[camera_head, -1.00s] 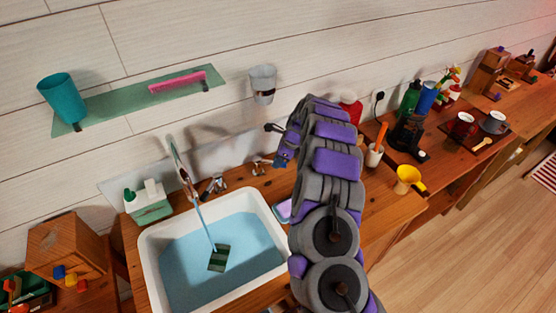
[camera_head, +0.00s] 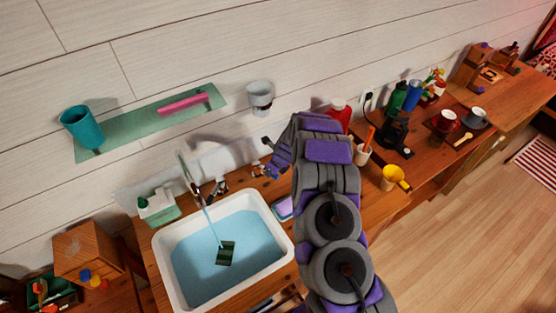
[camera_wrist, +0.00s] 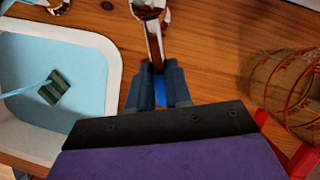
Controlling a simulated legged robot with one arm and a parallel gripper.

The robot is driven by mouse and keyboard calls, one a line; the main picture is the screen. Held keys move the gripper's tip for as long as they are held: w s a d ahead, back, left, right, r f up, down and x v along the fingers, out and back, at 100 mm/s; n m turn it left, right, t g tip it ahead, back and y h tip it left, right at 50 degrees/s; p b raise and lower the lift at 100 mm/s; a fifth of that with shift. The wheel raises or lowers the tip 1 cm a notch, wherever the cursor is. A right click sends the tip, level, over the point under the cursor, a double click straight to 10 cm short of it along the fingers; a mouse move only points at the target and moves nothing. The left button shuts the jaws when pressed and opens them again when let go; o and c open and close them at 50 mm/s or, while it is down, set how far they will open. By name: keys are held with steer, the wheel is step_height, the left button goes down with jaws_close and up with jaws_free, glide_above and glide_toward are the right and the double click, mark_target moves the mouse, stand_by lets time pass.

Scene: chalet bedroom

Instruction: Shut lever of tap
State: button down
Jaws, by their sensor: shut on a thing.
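The chrome tap spout (camera_head: 186,170) stands behind the white sink (camera_head: 288,248), and a stream of water (camera_head: 211,225) runs from it into the blue water. One chrome handle (camera_head: 219,187) is beside the spout. A chrome lever (camera_wrist: 154,38) reaches down between my gripper's fingers in the wrist view. My gripper (camera_wrist: 158,88) is shut on the lever's near end; it also shows in the head view (camera_head: 265,168), right of the spout. My arm and the small size hide the exact contact in the head view.
A soap dish (camera_head: 284,207) sits at the sink's right edge. A green dispenser box (camera_head: 158,209) stands left of the tap. A glass shelf (camera_head: 140,128) and a wall cup (camera_head: 260,98) are above. A patterned round thing (camera_wrist: 288,85) is right of my gripper.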

steer(key=m+p, duration=0.1)
steer(key=s+a+m+p, duration=0.1)
steer(key=p, duration=0.1)
steer(key=m+p, duration=0.1)
steer(key=p, duration=0.1)
steer(key=shift+s+a+r+t+h, duration=0.2)
steer(key=shift+a+r+t+h, duration=0.1)
steer(key=shift+a+t+h, duration=0.1)
steer(key=shift+s+a+m+p, duration=0.1)
steer(key=shift+a+m+p, duration=0.2)
steer(key=shift+m+p, duration=0.55)
steer(key=shift+f, duration=0.1)
steer(key=c, duration=1.4)
jaws_free()
steer(key=o, duration=0.4)
steer(key=shift+s+a+f+h, duration=0.1)
steer(key=shift+a+f+h, duration=0.1)
steer(key=shift+h, duration=0.1)
steer(key=shift+c, duration=0.2)
steer(key=shift+d+r, duration=0.1)
steer(key=shift+r, duration=0.1)
